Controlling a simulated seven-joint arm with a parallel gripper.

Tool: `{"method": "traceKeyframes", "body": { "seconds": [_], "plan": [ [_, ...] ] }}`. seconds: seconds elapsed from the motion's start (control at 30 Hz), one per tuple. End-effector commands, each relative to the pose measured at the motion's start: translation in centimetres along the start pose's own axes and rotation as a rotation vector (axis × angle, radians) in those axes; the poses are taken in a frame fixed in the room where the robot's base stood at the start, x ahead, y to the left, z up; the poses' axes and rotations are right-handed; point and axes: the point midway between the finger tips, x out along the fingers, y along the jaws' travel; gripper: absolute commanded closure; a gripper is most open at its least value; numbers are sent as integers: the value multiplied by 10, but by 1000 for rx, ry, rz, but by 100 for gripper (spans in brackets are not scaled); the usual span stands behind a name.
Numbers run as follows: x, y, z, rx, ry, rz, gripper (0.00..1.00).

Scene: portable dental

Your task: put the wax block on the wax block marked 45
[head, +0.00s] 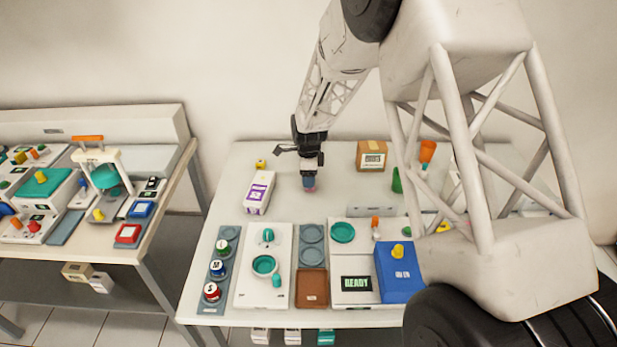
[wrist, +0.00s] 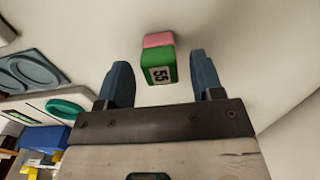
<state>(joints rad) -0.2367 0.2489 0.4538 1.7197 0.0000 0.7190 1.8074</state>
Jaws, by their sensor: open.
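In the wrist view a green block (wrist: 158,66) carries a white label that reads like 55. A pink block or layer (wrist: 158,40) lies against its far side; I cannot tell whether they are separate pieces. My gripper (wrist: 160,64) is open, with one blue finger on each side of the green block and a gap to both. In the head view my gripper (head: 309,182) points down at the table's rear, with a bit of pink (head: 310,189) at its tips. I cannot make out a block marked 45 in either view.
A white box with a purple label (head: 258,192) stands left of my gripper, and a small yellow item (head: 261,164) behind it. A brown box (head: 371,156) and a green cylinder (head: 397,181) stand to the right. Trays and devices, including a READY display (head: 356,284), fill the front.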

Motion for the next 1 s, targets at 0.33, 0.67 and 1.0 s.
{"method": "traceKeyframes", "body": {
  "seconds": [0.33,0.67,1.0],
  "plan": [
    [-42,0,0,0,0,-2,39],
    [-94,0,0,0,-1,-3,39],
    [-116,0,0,0,0,0,39]
  ]
}}
